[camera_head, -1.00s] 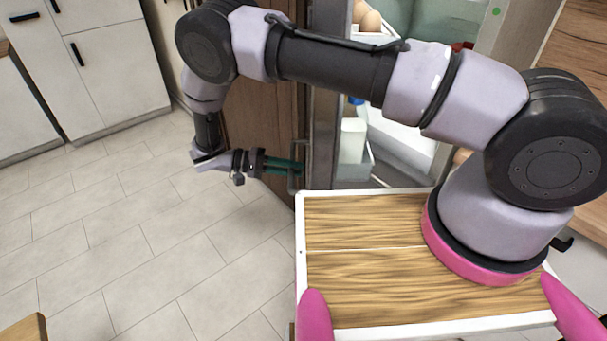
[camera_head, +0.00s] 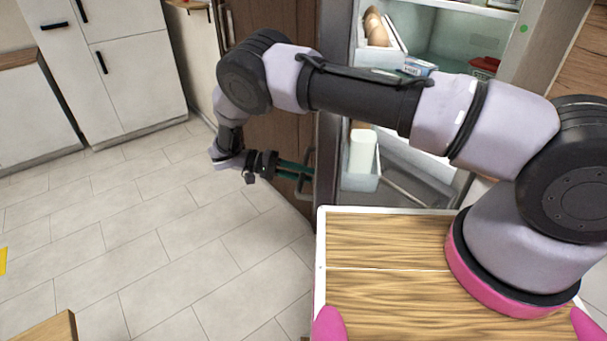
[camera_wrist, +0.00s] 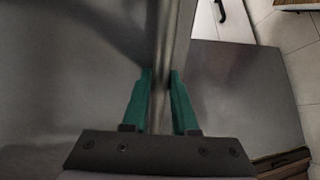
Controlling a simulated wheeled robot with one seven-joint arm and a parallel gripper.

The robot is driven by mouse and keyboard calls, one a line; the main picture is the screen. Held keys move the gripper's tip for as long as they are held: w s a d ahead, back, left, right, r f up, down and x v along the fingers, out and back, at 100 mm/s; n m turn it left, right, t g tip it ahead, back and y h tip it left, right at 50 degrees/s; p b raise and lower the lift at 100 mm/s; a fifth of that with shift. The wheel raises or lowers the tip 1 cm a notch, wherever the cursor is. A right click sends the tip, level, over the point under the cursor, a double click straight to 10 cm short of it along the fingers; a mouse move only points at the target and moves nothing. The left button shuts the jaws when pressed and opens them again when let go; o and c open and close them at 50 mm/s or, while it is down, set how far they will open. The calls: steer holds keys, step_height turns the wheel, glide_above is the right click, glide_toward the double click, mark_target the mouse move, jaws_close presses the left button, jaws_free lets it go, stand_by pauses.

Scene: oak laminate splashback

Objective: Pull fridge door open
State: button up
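The fridge door (camera_head: 273,128) has a brown outer face with a grey edge. It stands open, and lit shelves of the fridge interior (camera_head: 445,50) show to its right, partly hidden by my arm. My gripper (camera_head: 295,170) is at the door handle (camera_head: 307,186) on the door's outer side. In the wrist view the green fingers of my gripper (camera_wrist: 162,85) lie on both sides of the bar-like handle (camera_wrist: 163,50), close against it. My gripper appears shut on the handle; the exact contact is dark and hard to see.
Eggs (camera_head: 376,28) sit on a fridge shelf, and a white container (camera_head: 362,150) is lower down. White cabinets (camera_head: 115,75) stand at the back left. A wooden corner (camera_head: 45,330) shows at bottom left.

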steer(key=shift+o, duration=1.2)
steer(key=v, duration=0.7)
steer(key=shift+a, duration=0.25)
